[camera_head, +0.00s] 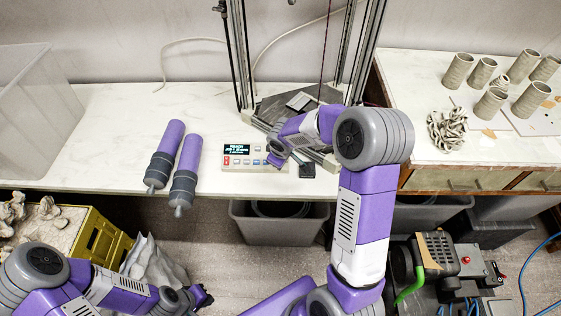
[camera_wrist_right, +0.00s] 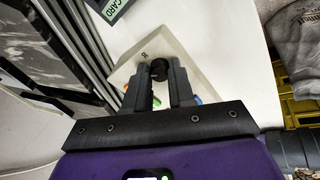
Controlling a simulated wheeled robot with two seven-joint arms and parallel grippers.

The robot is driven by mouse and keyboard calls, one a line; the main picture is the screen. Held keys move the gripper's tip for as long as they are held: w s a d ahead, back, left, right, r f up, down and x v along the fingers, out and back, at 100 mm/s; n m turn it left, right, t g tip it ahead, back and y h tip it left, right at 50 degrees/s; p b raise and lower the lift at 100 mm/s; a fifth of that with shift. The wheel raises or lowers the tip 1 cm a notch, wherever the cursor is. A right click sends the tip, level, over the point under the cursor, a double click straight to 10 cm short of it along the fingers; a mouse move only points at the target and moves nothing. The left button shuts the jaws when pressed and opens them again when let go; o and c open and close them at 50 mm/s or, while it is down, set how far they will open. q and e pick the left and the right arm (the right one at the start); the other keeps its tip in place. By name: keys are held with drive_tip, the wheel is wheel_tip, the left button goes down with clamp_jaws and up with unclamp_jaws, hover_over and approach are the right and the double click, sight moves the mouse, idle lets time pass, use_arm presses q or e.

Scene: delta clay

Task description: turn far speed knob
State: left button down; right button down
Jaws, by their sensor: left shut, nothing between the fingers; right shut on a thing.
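The control box (camera_head: 235,165) with a lit green text display (camera_head: 236,150) and coloured buttons sits on the white bench near its front edge. My right gripper (camera_head: 274,158) reaches down over the box's right end and hides part of it. In the right wrist view, the box (camera_wrist_right: 185,45) shows beyond the fingers. There my right gripper (camera_wrist_right: 160,75) is shut on a black knob (camera_wrist_right: 159,67) on its face. The knob's pointer mark is too small to read. My left gripper (camera_head: 203,297) is shut and empty, low at the left, away from the bench.
Two purple-and-grey cylinders (camera_head: 187,170) lie left of the box. A metal frame (camera_head: 243,60) with a dark base stands behind it. A small black card-like item (camera_head: 307,171) lies at its right. A grey bin (camera_head: 280,225) stands under the bench. Clay cylinders (camera_head: 490,103) stand at the right.

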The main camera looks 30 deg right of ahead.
idle(0.3)
drive_tip(key=c, duration=1)
unclamp_jaws()
drive_tip(key=shift+o, duration=0.2)
drive_tip(key=p+v, duration=0.2)
drive_tip(key=v, duration=0.5)
drive_tip(key=shift+r+p, duration=0.3)
drive_tip(key=shift+p, duration=0.05)
